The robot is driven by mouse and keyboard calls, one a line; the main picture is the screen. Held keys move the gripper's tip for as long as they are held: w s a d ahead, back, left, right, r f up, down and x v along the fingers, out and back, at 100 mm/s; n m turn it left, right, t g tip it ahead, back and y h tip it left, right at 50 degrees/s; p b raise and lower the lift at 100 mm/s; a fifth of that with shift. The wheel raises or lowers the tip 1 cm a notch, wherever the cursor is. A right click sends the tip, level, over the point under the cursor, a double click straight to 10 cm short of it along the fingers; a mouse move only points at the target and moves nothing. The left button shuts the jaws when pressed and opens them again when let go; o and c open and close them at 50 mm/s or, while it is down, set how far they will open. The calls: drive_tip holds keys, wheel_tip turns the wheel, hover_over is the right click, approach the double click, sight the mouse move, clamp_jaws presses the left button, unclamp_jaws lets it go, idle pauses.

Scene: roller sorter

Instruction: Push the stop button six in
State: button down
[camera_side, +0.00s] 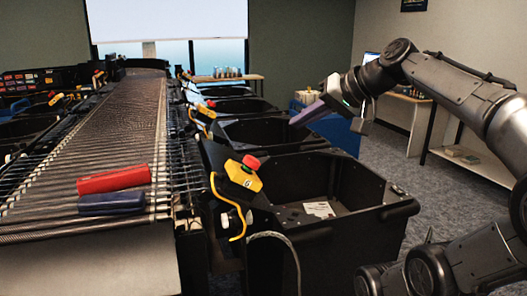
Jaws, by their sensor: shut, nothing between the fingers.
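The stop button six is a red cap (251,162) on a yellow housing (243,177) marked 6. It stands at the conveyor's right edge, beside the nearest black bin, and its cap stands clear of the housing. My gripper (310,115) is at upper right of the button, above the bins and apart from it. Its fingers point left and downward and are shut with nothing held. Nothing hides the button.
The roller conveyor (120,130) carries a red item (113,179) and a blue item (112,203). Black bins line its right side, the nearest one (385,211) beside the button. Other yellow button housings (206,111) stand farther back. The air between gripper and button looks clear.

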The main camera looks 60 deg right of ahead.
hover_over(254, 160)
drive_tip(key=s+d, duration=0.3)
drive_tip(key=s, duration=0.1)
wheel_tip(254, 160, down, 6)
drive_tip(key=shift+w+a+f, duration=0.5)
drive_tip(key=shift+w+f, duration=0.05)
drive_tip(key=shift+f, duration=0.15)
drive_tip(key=shift+w+a+f, duration=0.5)
drive_tip(key=shift+f, duration=0.2)
